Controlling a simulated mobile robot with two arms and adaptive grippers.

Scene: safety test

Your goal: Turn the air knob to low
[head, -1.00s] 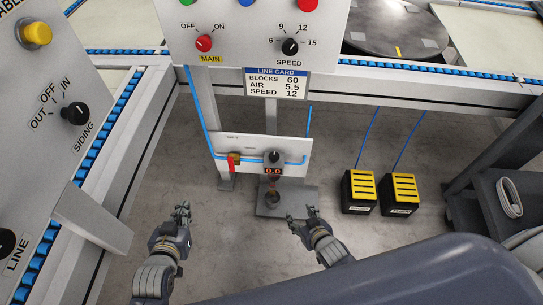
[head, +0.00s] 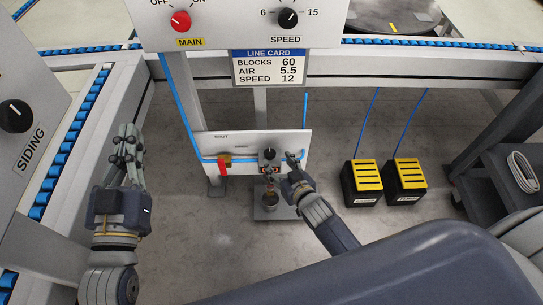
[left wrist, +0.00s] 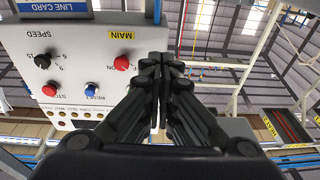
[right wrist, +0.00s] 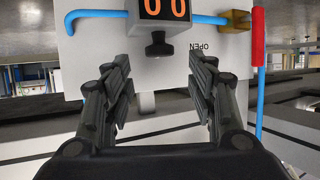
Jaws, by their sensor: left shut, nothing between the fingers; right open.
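The air knob (head: 269,154) is a small black knob on the low white panel (head: 240,140), above a small red digit display. In the right wrist view the knob (right wrist: 158,45) shows upside down, under the display (right wrist: 164,8) with two orange zeros visible. My right gripper (head: 281,163) is open in front of the panel, close to the knob. In the right wrist view its fingers (right wrist: 160,66) stand on either side of the knob, which lies a little beyond the tips. My left gripper (head: 127,132) is shut and empty at the left, by the conveyor frame; it also shows in the left wrist view (left wrist: 158,66).
A red-handled valve (head: 223,164) sits on the panel left of the knob, with blue tubing. The line card (head: 271,68) reads AIR 5.5. The main control panel (head: 225,35) overhangs above. Two yellow-topped black boxes (head: 361,182) (head: 404,180) stand right on the floor.

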